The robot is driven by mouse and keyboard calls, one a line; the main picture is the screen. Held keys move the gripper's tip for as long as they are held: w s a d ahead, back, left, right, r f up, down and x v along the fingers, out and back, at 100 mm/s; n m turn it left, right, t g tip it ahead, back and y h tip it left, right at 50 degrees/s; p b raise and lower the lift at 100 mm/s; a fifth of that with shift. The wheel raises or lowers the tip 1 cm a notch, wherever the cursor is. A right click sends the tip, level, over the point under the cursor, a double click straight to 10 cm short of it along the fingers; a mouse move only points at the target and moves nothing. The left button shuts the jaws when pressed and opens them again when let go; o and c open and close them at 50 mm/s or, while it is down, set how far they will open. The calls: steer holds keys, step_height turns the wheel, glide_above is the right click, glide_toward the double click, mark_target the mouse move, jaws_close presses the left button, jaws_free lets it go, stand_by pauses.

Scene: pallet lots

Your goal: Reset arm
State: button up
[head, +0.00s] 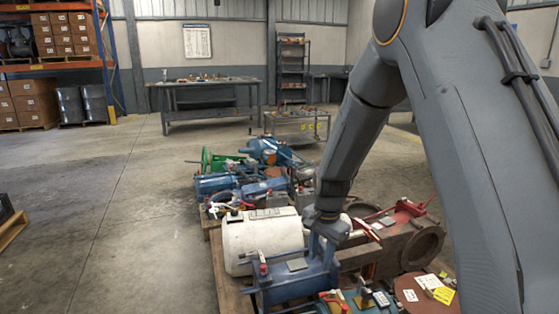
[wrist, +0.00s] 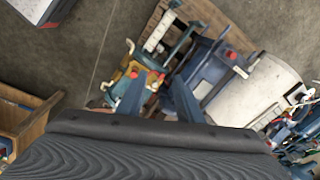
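My arm (head: 350,140) reaches down from the upper right in the head view, with its elbow bent. Whether the fingertips touch any part below cannot be told.
A white cylindrical housing (head: 262,238), a brown casting (head: 395,245) and a brown disc (head: 425,292) crowd the pallet (head: 228,280). More blue machinery (head: 240,185) lies behind. A workbench (head: 210,100) and cart (head: 297,126) stand farther back. Bare floor (head: 110,220) is open at left.

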steer(key=s+r+n+p, duration=0.1)
steer(key=s+r+n, duration=0.65)
steer(key=s, duration=0.75)
steer(key=s+r+n, duration=0.5)
steer(key=s+r, duration=0.5)
steer(key=s, duration=0.5)
steer(key=d+r+m+p, duration=0.3)
steer(key=d+r+p, duration=0.4)
steer(key=p, duration=0.8)
steer(key=shift+w+d+r+g, duration=0.15)
steer(key=shift+d+r+g, duration=0.1)
steer(key=shift+g, duration=0.15)
steer(key=shift+a, duration=0.1)
steer(key=shift+c, duration=0.2)
